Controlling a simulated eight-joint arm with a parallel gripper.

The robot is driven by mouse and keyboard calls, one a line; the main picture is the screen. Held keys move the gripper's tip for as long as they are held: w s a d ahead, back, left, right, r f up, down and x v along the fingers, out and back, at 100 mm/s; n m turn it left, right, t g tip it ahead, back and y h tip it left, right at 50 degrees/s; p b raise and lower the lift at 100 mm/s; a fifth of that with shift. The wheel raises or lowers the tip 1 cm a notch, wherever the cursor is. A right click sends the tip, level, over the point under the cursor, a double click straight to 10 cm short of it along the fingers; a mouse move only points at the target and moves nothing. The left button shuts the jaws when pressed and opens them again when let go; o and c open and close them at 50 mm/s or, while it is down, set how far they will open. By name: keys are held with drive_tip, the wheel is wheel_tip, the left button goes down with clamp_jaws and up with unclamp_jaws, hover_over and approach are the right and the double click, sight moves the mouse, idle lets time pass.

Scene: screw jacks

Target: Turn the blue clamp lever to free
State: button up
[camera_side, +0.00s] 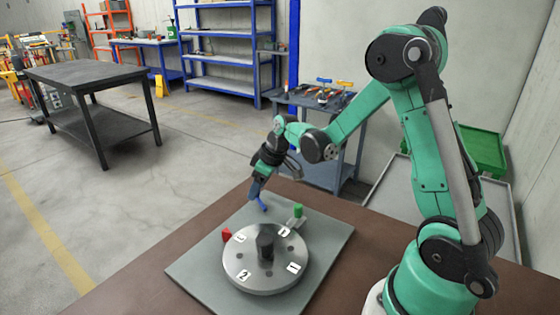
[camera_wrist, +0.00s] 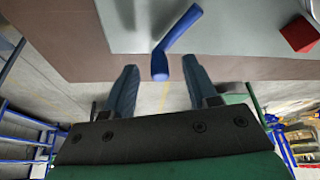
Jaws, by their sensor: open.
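The blue clamp lever (camera_side: 263,206) stands near the far edge of the grey base plate (camera_side: 195,268). In the wrist view the bent blue lever (camera_wrist: 178,36) runs from upper right down to a rounded end between my fingertips. My gripper (camera_side: 256,194) points down at the lever in the side view. Its two dark blue fingers (camera_wrist: 160,72) are apart, one on each side of the lever's end. No contact shows, and I cannot tell the depth between fingers and lever. The lever's pivot is hard to make out.
A round metal disc (camera_side: 243,268) with number labels and a dark central post (camera_side: 265,242) sits on the plate. A red block (camera_side: 227,234) and a green-topped lever (camera_side: 298,211) stand by its rim. The brown table (camera_side: 130,293) is clear around the plate.

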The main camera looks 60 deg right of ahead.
drive_tip(key=shift+f, duration=0.2)
clamp_jaws()
idle(0.3)
drive_tip(key=m, duration=0.2)
drive_tip(key=s+d+m+h, duration=0.1)
drive_tip(key=m+h, duration=0.1)
drive_tip(key=m, duration=0.1)
drive_tip(key=shift+s+d+m, duration=0.25)
drive_tip(key=shift+s+m, duration=0.05)
drive_tip(key=m, duration=0.1)
drive_tip(key=s+m+h, duration=0.1)
drive_tip(key=m, duration=0.1)
drive_tip(key=shift+s+d, duration=0.15)
drive_tip(key=shift+d, duration=0.1)
drive_tip(key=shift+s+m+g+h, duration=0.25)
drive_tip(key=shift+s+m+h, duration=0.1)
drive_tip(key=shift+m, duration=0.5)
drive_tip(key=shift+s+m+g+h, duration=0.25)
drive_tip(key=shift+m+h, duration=0.1)
drive_tip(key=shift+m, duration=0.5)
